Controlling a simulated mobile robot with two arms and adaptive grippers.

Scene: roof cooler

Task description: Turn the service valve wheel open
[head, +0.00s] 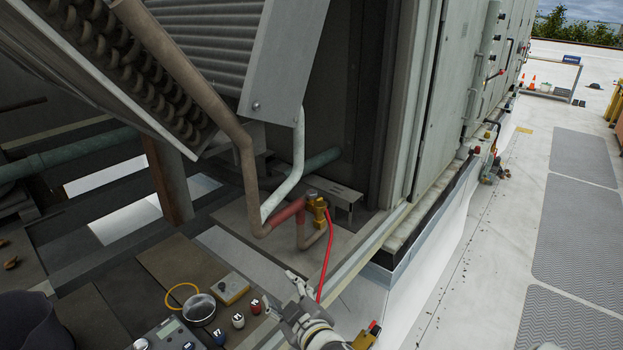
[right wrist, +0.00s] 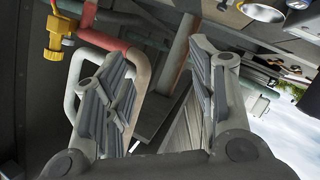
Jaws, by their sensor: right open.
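A brass service valve (head: 318,206) sits at the end of a reddish pipe, low inside the open cooler housing. A small grey piece on its top may be the wheel, but it is too small to tell. A red hose (head: 327,255) hangs from the valve. The brass valve also shows at the upper left of the right wrist view (right wrist: 54,40). My right gripper (head: 299,286) is below and a little left of the valve in the head view, apart from it. In the right wrist view its two fingers (right wrist: 160,95) are spread with nothing between them. My left gripper is not in view.
Pipes (head: 288,185) run down close left of the valve. The housing's lower frame edge (head: 345,262) passes right of the gripper. A gauge device (head: 172,333), a clear cup (head: 199,309) and small capped bottles (head: 238,321) stand at bottom left.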

